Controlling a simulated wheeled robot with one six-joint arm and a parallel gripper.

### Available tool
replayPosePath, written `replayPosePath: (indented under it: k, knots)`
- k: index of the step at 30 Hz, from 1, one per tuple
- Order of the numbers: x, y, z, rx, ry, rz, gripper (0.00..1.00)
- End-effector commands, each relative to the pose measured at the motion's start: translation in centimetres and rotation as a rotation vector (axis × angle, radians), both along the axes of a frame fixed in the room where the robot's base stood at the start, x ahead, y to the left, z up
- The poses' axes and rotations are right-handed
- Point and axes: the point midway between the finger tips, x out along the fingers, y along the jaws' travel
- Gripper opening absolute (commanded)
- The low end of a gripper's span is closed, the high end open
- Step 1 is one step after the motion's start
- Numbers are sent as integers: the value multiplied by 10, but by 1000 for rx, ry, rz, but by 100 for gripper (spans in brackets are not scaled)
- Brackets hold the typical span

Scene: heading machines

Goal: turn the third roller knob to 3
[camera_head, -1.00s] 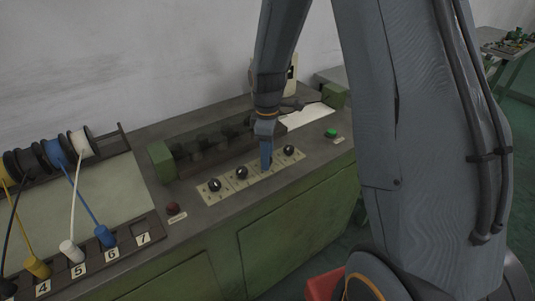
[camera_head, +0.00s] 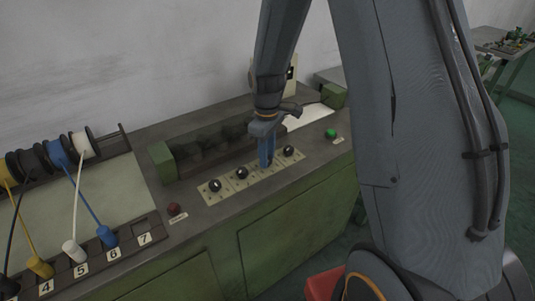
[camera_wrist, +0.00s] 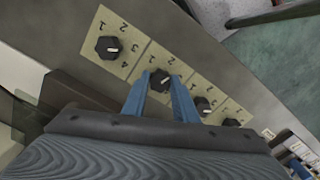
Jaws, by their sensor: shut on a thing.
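A row of black roller knobs on cream numbered plates runs along the green machine's top. In the head view, from the left, they are the first knob (camera_head: 215,185), the second knob (camera_head: 242,173), the third, hidden behind my fingers, and the fourth knob (camera_head: 289,151). My gripper (camera_head: 266,164) points down at the third plate. In the wrist view my blue fingers (camera_wrist: 161,82) are shut on the third roller knob (camera_wrist: 160,79), one on each side. Its pale mark shows, but its exact number is hard to read. The fourth knob (camera_wrist: 109,47) stands clear beside it.
A red button (camera_head: 173,209) is left of the knobs and a green button (camera_head: 331,133) right. A dark roller housing (camera_head: 210,145) lies behind the row. Wire spools (camera_head: 60,152) and numbered plugs stand at left. A red object (camera_head: 322,284) is low in front.

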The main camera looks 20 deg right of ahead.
Motion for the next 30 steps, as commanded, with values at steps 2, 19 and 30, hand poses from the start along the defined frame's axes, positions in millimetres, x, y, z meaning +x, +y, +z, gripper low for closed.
replayPosePath:
  k: [2, 19, 30]
  knots:
    - [0, 0, 2, 0, -1, -71, 3]
    - [1, 1, 2, 0, -4, -557, 3]
    - [1, 1, 2, 0, -4, -704, 3]
